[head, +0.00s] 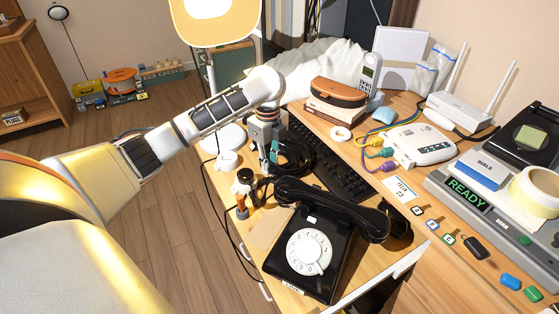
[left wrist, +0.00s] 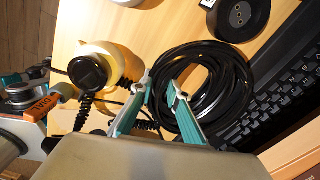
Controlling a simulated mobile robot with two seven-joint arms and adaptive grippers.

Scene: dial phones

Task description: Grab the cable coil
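The cable coil (head: 297,157) is a black ring of several loops lying on the desk, left of the keyboard. In the left wrist view the coil (left wrist: 238,92) shows large, right of and behind the fingertips. My left gripper (head: 270,158) points down at the coil's left edge. In the left wrist view its two teal fingers (left wrist: 159,86) are apart, and the coil's left rim shows between and just beyond the tips. I cannot tell whether they touch the coil. The right finger hides part of the ring. My right gripper is not in view.
A black dial phone (head: 312,245) stands in front of the coil, its handset close by. A black keyboard (head: 328,160) lies to the right. A dark-topped round item (left wrist: 88,72) with a coiled cord stands left of the fingers. The desk's left edge is near.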

